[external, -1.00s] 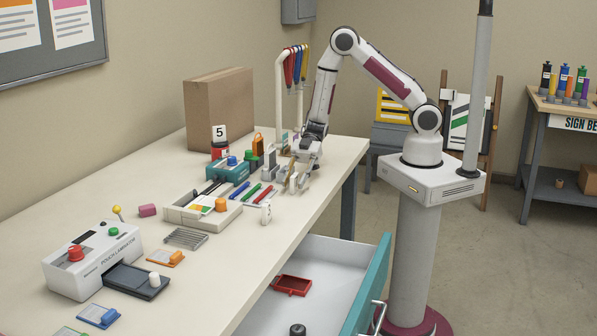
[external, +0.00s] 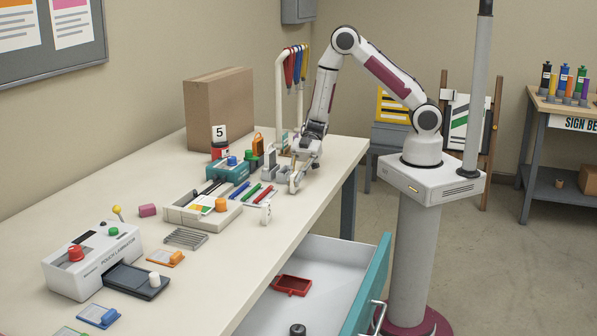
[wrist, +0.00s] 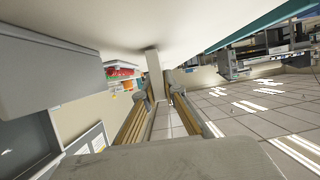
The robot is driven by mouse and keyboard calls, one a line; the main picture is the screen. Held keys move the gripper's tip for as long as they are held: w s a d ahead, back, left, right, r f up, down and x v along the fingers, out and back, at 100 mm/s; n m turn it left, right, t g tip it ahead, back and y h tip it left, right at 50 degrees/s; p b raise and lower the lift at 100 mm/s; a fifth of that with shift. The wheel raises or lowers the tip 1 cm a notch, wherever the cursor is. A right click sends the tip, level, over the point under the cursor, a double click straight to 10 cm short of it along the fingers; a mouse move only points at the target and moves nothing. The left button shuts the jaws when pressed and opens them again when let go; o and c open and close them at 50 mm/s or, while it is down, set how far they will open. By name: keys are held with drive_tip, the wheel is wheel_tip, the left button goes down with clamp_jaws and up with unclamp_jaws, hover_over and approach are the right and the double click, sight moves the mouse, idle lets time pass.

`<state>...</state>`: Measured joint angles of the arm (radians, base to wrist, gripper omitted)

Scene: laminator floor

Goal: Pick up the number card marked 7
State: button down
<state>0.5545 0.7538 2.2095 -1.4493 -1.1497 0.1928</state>
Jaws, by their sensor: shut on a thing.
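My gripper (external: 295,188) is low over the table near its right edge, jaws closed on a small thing. The fingers largely hide it, and I cannot read any marking on it. In the wrist view the two fingers (wrist: 168,108) run away from the camera, with a narrow pale upright piece (wrist: 153,72) beyond their tips. No 7 is legible in either view. A small white piece with a dark mark (external: 266,212) stands near the front edge.
A tray (external: 177,215) and coloured markers (external: 252,192) lie left of my gripper. A teal device (external: 226,169) and grey blocks (external: 269,172) are close behind. A laminator (external: 92,262) stands at front left. The drawer (external: 330,262) is open below the table edge.

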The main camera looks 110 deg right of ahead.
sight(295, 174)
drive_tip(key=shift+r, duration=4.75)
